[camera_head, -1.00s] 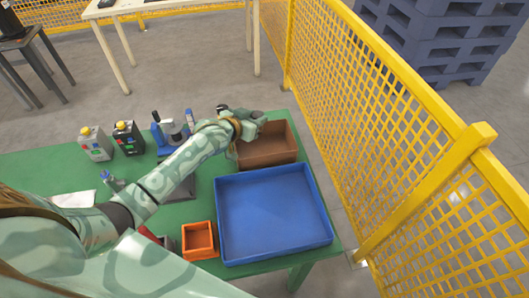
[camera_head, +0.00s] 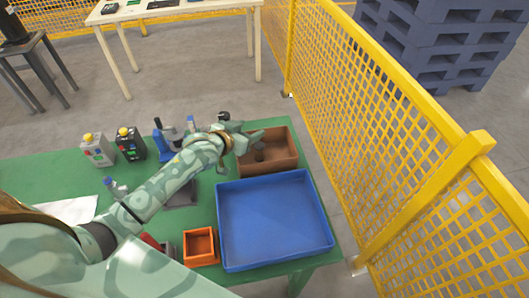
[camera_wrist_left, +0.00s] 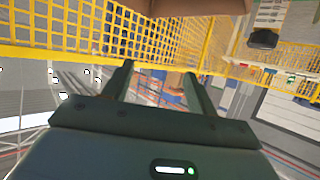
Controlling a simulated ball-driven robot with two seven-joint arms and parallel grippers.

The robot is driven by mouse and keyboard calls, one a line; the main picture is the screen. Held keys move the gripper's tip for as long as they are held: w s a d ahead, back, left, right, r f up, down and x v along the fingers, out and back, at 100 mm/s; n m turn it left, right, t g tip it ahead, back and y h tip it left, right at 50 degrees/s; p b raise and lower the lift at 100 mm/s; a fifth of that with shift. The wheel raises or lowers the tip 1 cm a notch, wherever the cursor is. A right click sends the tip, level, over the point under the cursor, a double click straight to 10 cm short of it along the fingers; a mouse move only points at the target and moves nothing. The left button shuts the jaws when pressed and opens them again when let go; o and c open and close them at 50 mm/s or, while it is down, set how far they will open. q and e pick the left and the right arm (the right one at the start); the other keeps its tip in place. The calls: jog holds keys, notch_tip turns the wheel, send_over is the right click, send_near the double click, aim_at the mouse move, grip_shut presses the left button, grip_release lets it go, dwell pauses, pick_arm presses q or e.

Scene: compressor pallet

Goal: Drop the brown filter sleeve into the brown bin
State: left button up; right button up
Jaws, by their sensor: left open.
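The brown bin (camera_head: 283,160) stands at the far right corner of the green table. My left gripper (camera_head: 256,139) is over the left part of the bin, with its fingers apart. In the left wrist view the open fingers (camera_wrist_left: 160,90) have nothing between them, and brown bin wall (camera_wrist_left: 195,6) shows at the top edge. A small dark brown piece (camera_head: 260,153), which looks like the filter sleeve, shows inside the bin just below the gripper. Whether it rests on the bin floor is unclear. My right gripper is not in view.
A large empty blue tray (camera_head: 275,220) sits in front of the brown bin, with a small orange bin (camera_head: 200,246) to its left. Yellow mesh fencing (camera_head: 380,120) runs along the right.

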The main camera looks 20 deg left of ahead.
pick_arm(q)
jog(key=p+v, duration=0.2)
jog(key=v, duration=1)
